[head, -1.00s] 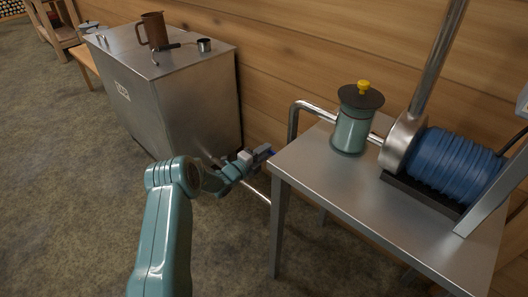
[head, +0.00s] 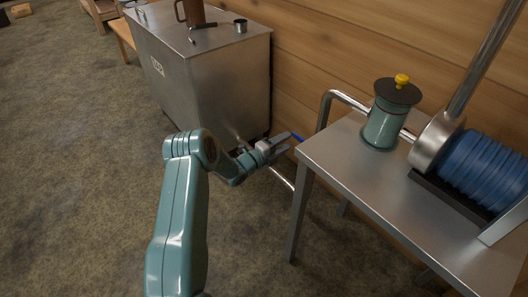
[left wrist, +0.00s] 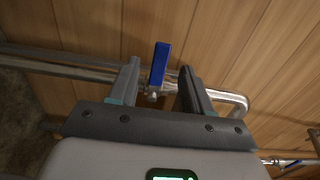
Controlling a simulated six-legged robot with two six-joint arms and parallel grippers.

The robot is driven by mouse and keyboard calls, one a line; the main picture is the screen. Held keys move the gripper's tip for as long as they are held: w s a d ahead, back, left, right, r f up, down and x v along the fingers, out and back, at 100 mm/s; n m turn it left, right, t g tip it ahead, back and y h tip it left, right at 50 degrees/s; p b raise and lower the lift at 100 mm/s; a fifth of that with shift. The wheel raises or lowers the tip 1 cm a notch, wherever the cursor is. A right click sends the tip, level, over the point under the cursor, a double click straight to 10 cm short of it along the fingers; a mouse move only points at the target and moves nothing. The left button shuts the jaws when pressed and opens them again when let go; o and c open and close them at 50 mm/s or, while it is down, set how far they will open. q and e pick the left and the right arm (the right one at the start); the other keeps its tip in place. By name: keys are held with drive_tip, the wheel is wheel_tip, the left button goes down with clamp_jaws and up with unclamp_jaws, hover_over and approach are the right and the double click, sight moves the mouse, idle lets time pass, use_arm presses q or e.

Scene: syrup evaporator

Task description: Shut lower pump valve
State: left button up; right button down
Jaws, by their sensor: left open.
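A valve with a blue lever (left wrist: 159,64) sits on a steel pipe (left wrist: 75,69) along the wooden wall in the left wrist view. The lever stands across the pipe's run in that picture. My left gripper (left wrist: 160,68) is open, with one finger on each side of the lever and visible gaps between. In the head view my left gripper (head: 283,143) is low beside the steel table, and a bit of the blue lever (head: 297,138) shows by its fingertips. The lever's base is partly hidden there. My right gripper is not in view.
The steel table (head: 375,190) carries a teal pot-like housing (head: 383,130) and a blue ribbed pump body (head: 485,170). A steel tank (head: 210,85) stands at the back left. Another lever valve (left wrist: 292,163) shows at the wrist view's lower right.

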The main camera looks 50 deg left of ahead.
use_arm(q)
drive_tip(key=s+p, duration=0.2)
drive_tip(key=s, duration=1)
drive_tip(key=shift+a, duration=0.45)
